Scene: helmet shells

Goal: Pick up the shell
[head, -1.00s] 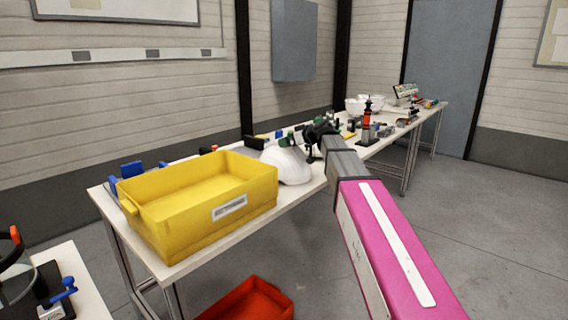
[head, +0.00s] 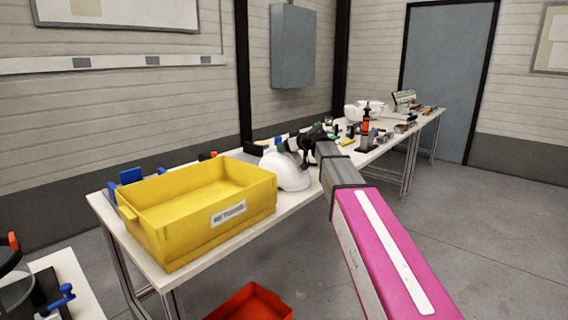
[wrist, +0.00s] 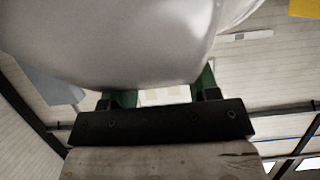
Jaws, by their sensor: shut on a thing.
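The white helmet shell (head: 287,173) is at the work table, just right of the yellow bin in the head view. It fills the upper part of the wrist view (wrist: 120,45), smooth and pale. My gripper (head: 293,147) reaches over its upper edge from the right. Its green fingers (wrist: 160,92) are shut on the shell at the rim, and their tips are partly hidden behind it. I cannot tell whether the shell is clear of the tabletop.
The yellow bin (head: 165,245) stands close on the left. More white shells (head: 363,110), a black-and-orange tool (head: 366,125) and small items lie farther along the table. A red bin (head: 250,303) sits below on the floor. Open floor lies to the right.

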